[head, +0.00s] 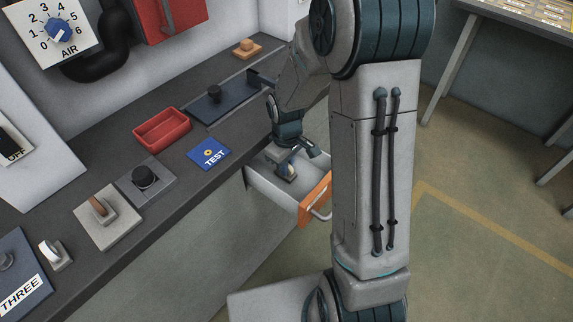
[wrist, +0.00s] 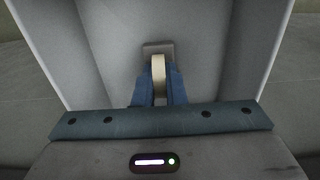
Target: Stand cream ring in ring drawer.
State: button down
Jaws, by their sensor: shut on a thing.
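The cream ring (wrist: 158,66) shows edge-on and upright between the blue fingers of my gripper (wrist: 157,88) in the wrist view. The gripper is shut on it. The ring drawer (head: 315,196) is pulled open, with an orange front and pale walls. In the head view my gripper (head: 286,168) reaches down into the drawer. The ring cannot be made out clearly there.
The dark bench top holds a blue TEST card (head: 209,153), a red tray (head: 162,129), a black knob on a grey plate (head: 143,178) and a dark blue plate (head: 214,98). The drawer walls (wrist: 235,60) stand on both sides of my gripper, with free room between.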

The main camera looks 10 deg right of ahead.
jog(key=c, duration=1.9)
grip_release()
jog(key=shift+f, duration=0.15)
jog(key=o, duration=0.4)
notch_tip(320, 180, up, 12)
jog(key=p, duration=0.1)
jog(key=s+r+m+t, duration=0.1)
jog(key=s+r+m, duration=0.2)
jog(key=s, duration=0.5)
jog(key=s+d+r+m+t, duration=0.1)
jog(key=s+r+m, duration=0.3)
jog(key=s, duration=0.4)
jog(key=shift+r, duration=0.2)
